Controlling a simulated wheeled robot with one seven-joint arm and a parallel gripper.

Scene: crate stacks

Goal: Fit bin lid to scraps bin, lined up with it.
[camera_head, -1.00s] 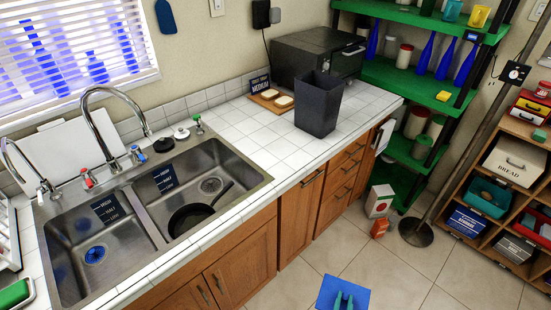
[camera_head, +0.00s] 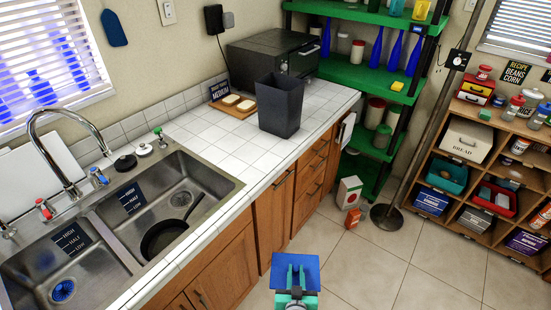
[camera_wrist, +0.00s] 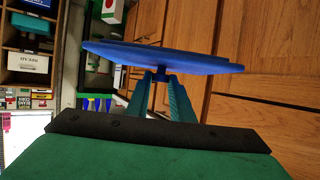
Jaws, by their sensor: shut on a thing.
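The bin lid (camera_head: 311,272) is a flat blue square plate in front of the counter, above the floor, at the bottom of the head view. My gripper (camera_head: 295,274), with teal fingers, is shut on it. In the wrist view the fingers (camera_wrist: 161,82) pinch a small knob on the lid (camera_wrist: 160,56), which shows nearly edge-on. The dark grey bin (camera_head: 279,112), which I take to be the scraps bin, stands upright on the white tiled counter, with its top open. The lid is apart from the bin, nearer and lower.
A toast board (camera_head: 233,109) and a black oven (camera_head: 272,58) stand near the bin. The counter edge and wooden cabinets (camera_head: 270,215) lie between lid and bin. A pole on a round base (camera_head: 386,217) and a box (camera_head: 348,193) stand on the floor to the right.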

